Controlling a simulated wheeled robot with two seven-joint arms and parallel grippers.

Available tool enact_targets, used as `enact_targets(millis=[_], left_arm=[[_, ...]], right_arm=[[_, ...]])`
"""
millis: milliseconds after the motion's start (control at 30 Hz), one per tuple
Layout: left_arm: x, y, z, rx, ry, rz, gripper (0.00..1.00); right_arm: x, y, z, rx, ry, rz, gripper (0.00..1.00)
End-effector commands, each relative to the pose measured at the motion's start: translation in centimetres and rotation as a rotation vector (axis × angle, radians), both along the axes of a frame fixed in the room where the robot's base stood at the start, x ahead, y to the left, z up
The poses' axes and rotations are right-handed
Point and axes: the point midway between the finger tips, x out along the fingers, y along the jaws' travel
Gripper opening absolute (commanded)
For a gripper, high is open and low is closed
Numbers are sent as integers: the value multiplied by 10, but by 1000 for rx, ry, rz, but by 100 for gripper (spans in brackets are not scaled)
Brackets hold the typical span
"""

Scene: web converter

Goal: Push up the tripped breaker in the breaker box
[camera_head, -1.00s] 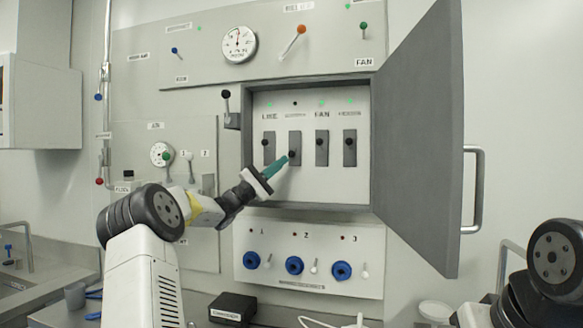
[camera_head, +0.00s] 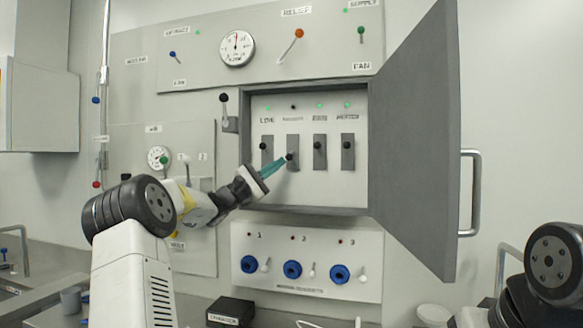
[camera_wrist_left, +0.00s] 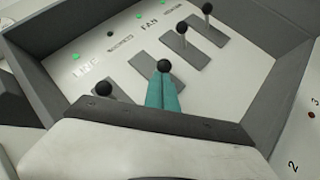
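The open grey breaker box (camera_head: 305,206) holds a row of breakers with black-knobbed levers. The second breaker's lever (camera_head: 290,157) sits lower than its neighbours, and its indicator light above is dark. The levers of the LINE breaker (camera_head: 263,146), the FAN breaker (camera_head: 317,146) and the far-right breaker (camera_head: 345,144) sit higher, with green lights. My left gripper (camera_head: 283,161) has its teal fingers together at the second lever. In the left wrist view, the fingertips (camera_wrist_left: 162,90) are right at the black knob (camera_wrist_left: 164,66); I cannot tell whether they touch it. My right gripper is out of view.
The box's door (camera_head: 415,140) stands open to the right. A panel with blue knobs (camera_head: 306,250) is below the box. A black-handled lever (camera_head: 224,98) sits on the box's left side. A small black box (camera_head: 231,310) lies on the counter below.

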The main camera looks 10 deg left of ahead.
Motion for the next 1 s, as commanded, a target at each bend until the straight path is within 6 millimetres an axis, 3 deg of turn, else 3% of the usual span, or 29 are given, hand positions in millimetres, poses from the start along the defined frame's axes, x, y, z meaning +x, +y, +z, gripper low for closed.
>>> enact_targets(millis=[533, 1000], left_arm=[[-12, -1, 28, 19, 392, 2, 0], [-13, -1, 40, 14, 387, -1, 0]], right_arm=[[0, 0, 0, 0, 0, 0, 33], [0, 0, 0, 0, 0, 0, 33]])
